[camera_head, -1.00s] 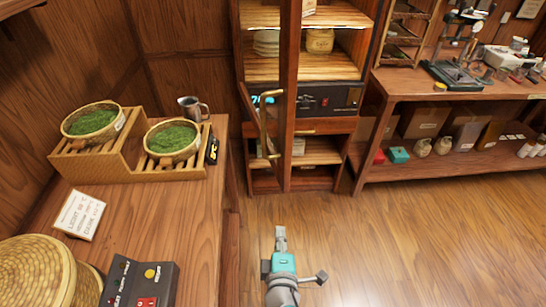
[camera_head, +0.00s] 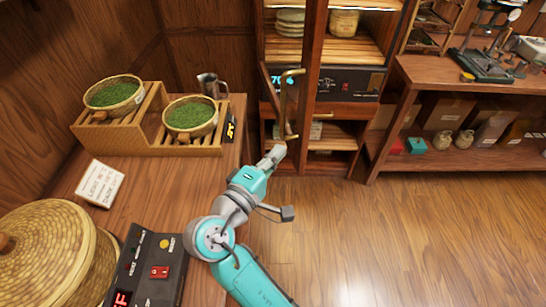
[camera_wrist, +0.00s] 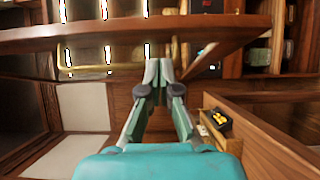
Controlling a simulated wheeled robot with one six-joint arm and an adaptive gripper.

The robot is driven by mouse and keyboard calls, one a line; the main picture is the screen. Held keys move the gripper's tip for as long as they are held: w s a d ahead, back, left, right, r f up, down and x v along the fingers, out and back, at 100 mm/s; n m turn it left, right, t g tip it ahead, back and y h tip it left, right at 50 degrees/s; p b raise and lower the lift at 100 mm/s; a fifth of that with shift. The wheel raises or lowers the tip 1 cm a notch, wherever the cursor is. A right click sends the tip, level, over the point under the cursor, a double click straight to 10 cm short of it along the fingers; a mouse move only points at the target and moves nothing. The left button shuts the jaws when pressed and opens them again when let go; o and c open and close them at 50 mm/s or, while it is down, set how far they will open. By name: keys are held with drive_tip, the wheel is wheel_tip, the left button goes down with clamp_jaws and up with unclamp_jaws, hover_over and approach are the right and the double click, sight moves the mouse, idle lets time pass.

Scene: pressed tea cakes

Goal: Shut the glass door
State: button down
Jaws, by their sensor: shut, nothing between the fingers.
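The glass door (camera_head: 313,80) stands open on the wooden cabinet (camera_head: 347,112). It is seen nearly edge-on as a tall dark wood frame, with a brass bar handle (camera_head: 284,105) on its left side. The glass itself is hard to make out. My gripper (camera_head: 278,151) is shut and empty, close to the lower end of the handle; whether it touches the door I cannot tell. In the wrist view the closed fingertips (camera_wrist: 157,72) point at the door's wooden frame (camera_wrist: 130,36), which crosses the upper part of the picture.
A wooden counter (camera_head: 228,150) on the left carries two baskets of green tea (camera_head: 115,94), a metal jug (camera_head: 211,85), and a control box (camera_head: 150,265). A workbench (camera_head: 450,75) stands right. The floor (camera_head: 400,230) in front is clear.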

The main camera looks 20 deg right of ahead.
sight(298, 129)
drive_tip(key=x, duration=0.6)
drive_tip(key=shift+w+d, duration=0.2)
